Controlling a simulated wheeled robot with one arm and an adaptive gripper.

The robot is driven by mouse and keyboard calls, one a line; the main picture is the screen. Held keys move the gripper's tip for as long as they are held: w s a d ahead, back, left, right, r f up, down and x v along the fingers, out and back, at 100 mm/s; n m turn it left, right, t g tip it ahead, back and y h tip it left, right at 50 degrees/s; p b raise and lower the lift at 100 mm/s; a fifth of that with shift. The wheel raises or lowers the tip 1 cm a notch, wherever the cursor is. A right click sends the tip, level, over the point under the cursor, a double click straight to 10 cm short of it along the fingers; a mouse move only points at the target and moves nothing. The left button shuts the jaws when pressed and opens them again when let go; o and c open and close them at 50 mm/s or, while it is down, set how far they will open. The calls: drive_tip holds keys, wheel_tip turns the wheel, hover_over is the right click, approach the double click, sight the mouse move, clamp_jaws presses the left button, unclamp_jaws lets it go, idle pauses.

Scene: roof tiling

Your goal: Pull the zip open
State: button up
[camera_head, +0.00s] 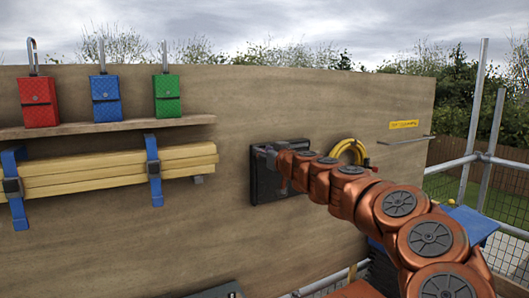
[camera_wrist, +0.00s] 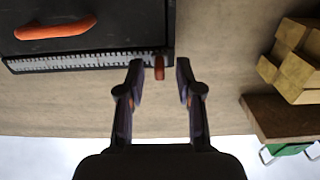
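A black case (camera_head: 264,184) is fixed to the wooden wall, partly hidden behind my gripper (camera_head: 271,157). In the wrist view, which is upside down, the case (camera_wrist: 120,22) fills the top left. A pale zip (camera_wrist: 80,61) runs along its edge, and an orange handle (camera_wrist: 56,28) sits on its face. A small orange zip pull (camera_wrist: 159,67) is at the right end of the zip. My gripper (camera_wrist: 160,72) is open, one finger on each side of the pull, with a gap visible on both sides.
A shelf (camera_head: 130,126) holds red (camera_head: 39,102), blue (camera_head: 106,98) and green (camera_head: 167,95) pouches. Strapped timber (camera_head: 100,172) hangs below. The wall beneath the case is bare.

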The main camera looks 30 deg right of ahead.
clamp_jaws()
idle(0.6)
